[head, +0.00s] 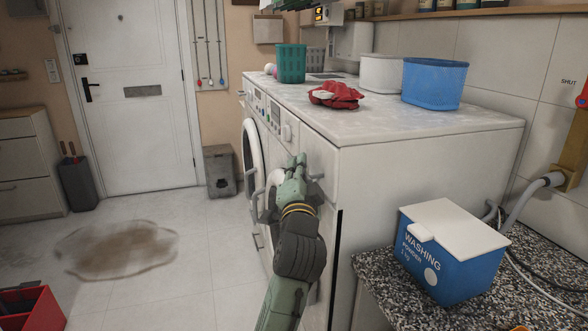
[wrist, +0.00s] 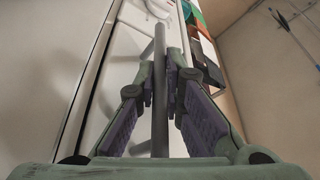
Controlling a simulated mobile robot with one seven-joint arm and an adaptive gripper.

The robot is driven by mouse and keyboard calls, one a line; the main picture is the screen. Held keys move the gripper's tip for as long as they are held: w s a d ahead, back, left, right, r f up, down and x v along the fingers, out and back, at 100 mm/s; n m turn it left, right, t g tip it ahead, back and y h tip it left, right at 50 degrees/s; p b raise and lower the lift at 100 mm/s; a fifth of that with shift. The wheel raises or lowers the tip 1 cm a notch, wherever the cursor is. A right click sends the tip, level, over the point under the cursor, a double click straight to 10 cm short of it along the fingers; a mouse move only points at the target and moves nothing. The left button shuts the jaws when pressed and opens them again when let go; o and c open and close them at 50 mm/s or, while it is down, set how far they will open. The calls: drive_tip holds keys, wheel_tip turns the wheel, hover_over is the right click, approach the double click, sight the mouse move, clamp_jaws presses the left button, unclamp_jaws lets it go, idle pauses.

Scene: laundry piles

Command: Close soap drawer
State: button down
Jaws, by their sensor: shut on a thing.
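The white washing machine (head: 315,148) stands in the middle of the head view, its front facing left. My gripper (head: 297,162) is at the upper part of that front, near its right end. In the wrist view my gripper (wrist: 160,75) has its two fingers on either side of a slim grey bar (wrist: 160,115) and is shut on it. The bar looks like a handle. The soap drawer cannot be clearly made out; my gripper and arm cover part of the front, and I cannot tell how far open it is.
A round door (head: 250,155) stands out from the front. On top are a green basket (head: 291,64), a red cloth (head: 335,95) and a blue tub (head: 434,83). A washing powder box (head: 436,262) sits on a speckled counter (head: 375,290).

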drive_tip(key=shift+d, duration=0.2)
drive_tip(key=c, duration=1.9)
unclamp_jaws()
drive_tip(key=shift+w+d, duration=0.1)
drive_tip(key=shift+d, duration=0.05)
drive_tip(key=shift+o, duration=1.1)
drive_tip(key=v, duration=0.7)
drive_tip(key=shift+s, duration=0.3)
drive_tip(key=shift+f, duration=0.1)
